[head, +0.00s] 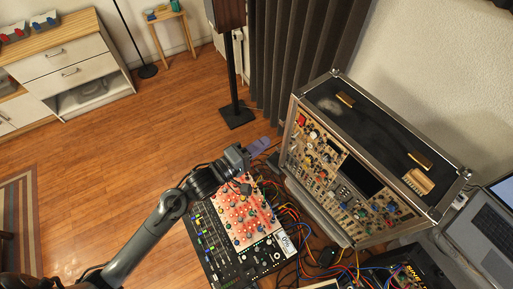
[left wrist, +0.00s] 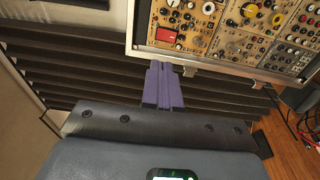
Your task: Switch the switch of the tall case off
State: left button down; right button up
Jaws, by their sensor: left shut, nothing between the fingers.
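The tall case (head: 375,165) stands at the right of the head view, with a tan panel of knobs and cables facing me. Its red switch (head: 301,119) is at the panel's upper left corner. In the left wrist view the red switch (left wrist: 166,35) sits near the case's metal edge; I cannot tell its position. My left gripper (head: 262,145), with purple fingers, is shut and empty, just left of the case. In the left wrist view its fingertips (left wrist: 161,66) appear just below the case edge, near the switch, with no clear contact. My right gripper is not in view.
A red-and-black mixer (head: 243,219) with tangled cables lies below my left gripper. A speaker stand (head: 236,112) and dark curtain (head: 303,45) are behind. A laptop (head: 490,230) is at the right.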

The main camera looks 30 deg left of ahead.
pick_arm(q)
jog(key=shift+s+a+r, duration=0.1)
jog(key=shift+s+a, duration=0.2)
jog(key=shift+s, duration=0.35)
jog(key=s+a+f+m+g+y+p, duration=0.1)
jog(key=s+f+m+g+y, duration=0.1)
jog(key=s, duration=0.5)
jog(key=s+a+f+m+g+y+p, duration=0.1)
jog(key=s+a+f+m+g+y, duration=0.1)
jog(key=s+m+g, duration=0.4)
jog(key=s+a+f+m+g+y+p, duration=0.1)
jog(key=s+a+f+m+g+y, duration=0.1)
jog(key=s, duration=0.7)
notch_tip(320, 180, down, 4)
jog(key=m+g+y, duration=0.1)
jog(key=m+g, duration=0.1)
jog(key=m, duration=0.2)
jog(key=shift+s+r+m+g+y+p, duration=0.2)
jog(key=shift+s+m+g+y+p, duration=0.1)
jog(key=shift+m+g+y+p, duration=0.1)
